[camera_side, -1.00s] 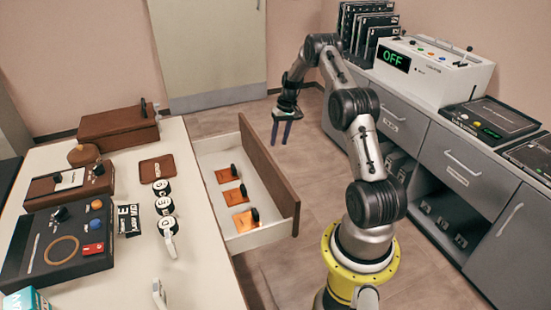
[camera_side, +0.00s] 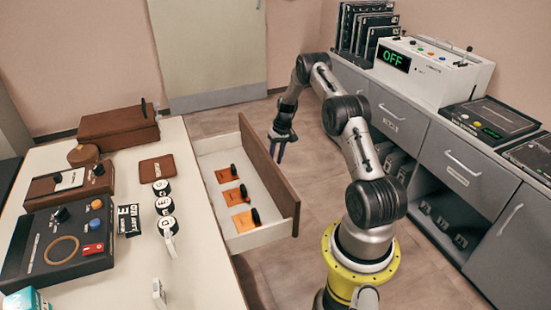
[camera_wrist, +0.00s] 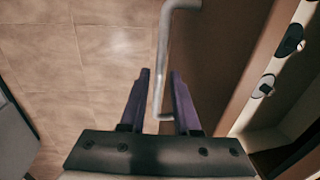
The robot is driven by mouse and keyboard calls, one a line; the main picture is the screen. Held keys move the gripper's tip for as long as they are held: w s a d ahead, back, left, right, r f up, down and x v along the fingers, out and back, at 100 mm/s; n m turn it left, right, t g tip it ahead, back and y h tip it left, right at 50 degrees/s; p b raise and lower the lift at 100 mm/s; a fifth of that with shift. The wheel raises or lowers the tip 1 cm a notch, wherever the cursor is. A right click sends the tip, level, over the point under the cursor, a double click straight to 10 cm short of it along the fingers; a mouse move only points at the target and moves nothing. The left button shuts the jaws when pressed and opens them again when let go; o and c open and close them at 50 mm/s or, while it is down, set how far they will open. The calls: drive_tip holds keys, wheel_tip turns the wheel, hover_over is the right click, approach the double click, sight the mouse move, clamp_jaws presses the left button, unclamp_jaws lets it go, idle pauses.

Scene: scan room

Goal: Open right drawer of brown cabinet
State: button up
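The drawer (camera_side: 282,180) with a brown front stands pulled out from the white-topped cabinet (camera_side: 205,265) in the side view. Its brown front (camera_wrist: 222,50) also shows in the wrist view, with a pale metal bar handle (camera_wrist: 163,45) on its outer face. My gripper (camera_side: 278,158) is at the outer side of the drawer front, near its far end. In the wrist view, my gripper (camera_wrist: 160,74) is open, and its two purple fingers lie on either side of the handle, with visible gaps. The side view hides the handle.
Several orange cards with black items (camera_side: 236,194) lie inside the drawer. A grey counter with drawers (camera_side: 400,115) stands to the right, bearing a white device (camera_side: 435,70) reading OFF. Tiled floor (camera_side: 310,185) is clear between them. Boxes and devices cover the white top.

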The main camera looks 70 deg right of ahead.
clamp_jaws()
idle(1.1)
